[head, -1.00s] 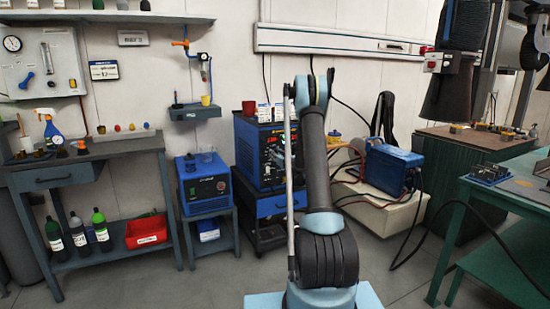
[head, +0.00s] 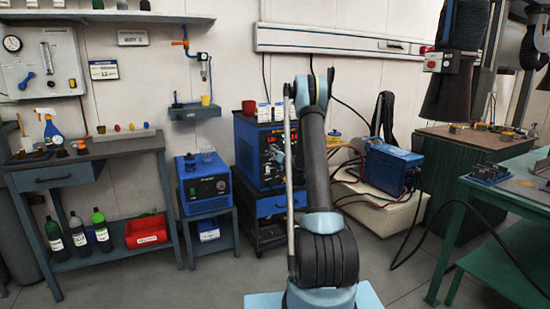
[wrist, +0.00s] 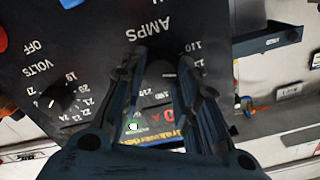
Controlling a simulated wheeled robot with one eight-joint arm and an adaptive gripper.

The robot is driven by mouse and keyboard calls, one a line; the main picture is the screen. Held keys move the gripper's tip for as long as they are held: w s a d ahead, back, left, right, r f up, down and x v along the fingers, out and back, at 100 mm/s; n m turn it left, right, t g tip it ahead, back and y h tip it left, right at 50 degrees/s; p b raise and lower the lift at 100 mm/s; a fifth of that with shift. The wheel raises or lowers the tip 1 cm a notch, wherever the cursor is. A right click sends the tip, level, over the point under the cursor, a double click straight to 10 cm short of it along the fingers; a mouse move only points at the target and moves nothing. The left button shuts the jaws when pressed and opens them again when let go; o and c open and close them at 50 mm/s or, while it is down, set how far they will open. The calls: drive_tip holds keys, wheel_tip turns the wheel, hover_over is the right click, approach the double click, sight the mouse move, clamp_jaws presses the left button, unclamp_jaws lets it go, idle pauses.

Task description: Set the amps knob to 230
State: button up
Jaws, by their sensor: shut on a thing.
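The blue and black welding machine (head: 247,150) stands on a cart behind my arm in the head view. In the wrist view its dark panel carries the amps knob (wrist: 160,70), under the upside-down word AMPS. My gripper (wrist: 163,62) has one finger on each side of this knob and is shut on it. The fingers hide much of the knob and its scale. A 110 mark shows at the right and a mark resembling 210 between the fingers. The knob's pointer cannot be made out. A partly hidden red display shows below the knob, its full number unreadable.
The volts knob (wrist: 62,98) and its scale lie left of my fingers on the same panel. A smaller blue machine (head: 204,184) stands left of the welder. A blue case (head: 390,168) with cables lies to the right. Floor at the front left is clear.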

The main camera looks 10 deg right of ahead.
drive_tip(key=m, duration=0.8)
drive_tip(key=shift+d+f, duration=0.1)
drive_tip(key=shift+d, duration=0.15)
drive_tip(key=m, duration=0.7)
drive_tip(key=shift+f+m, duration=0.15)
drive_tip(key=shift+m, duration=0.15)
drive_tip(key=m, duration=0.3)
drive_tip(key=shift+m, duration=0.3)
drive_tip(key=m, duration=0.3)
drive_tip(key=shift+a+f+m, duration=0.1)
drive_tip(key=shift+a+m, duration=0.1)
drive_tip(key=shift+m, duration=0.1)
drive_tip(key=m, duration=0.6)
drive_tip(key=shift+a+m, duration=0.15)
drive_tip(key=shift+m, duration=0.15)
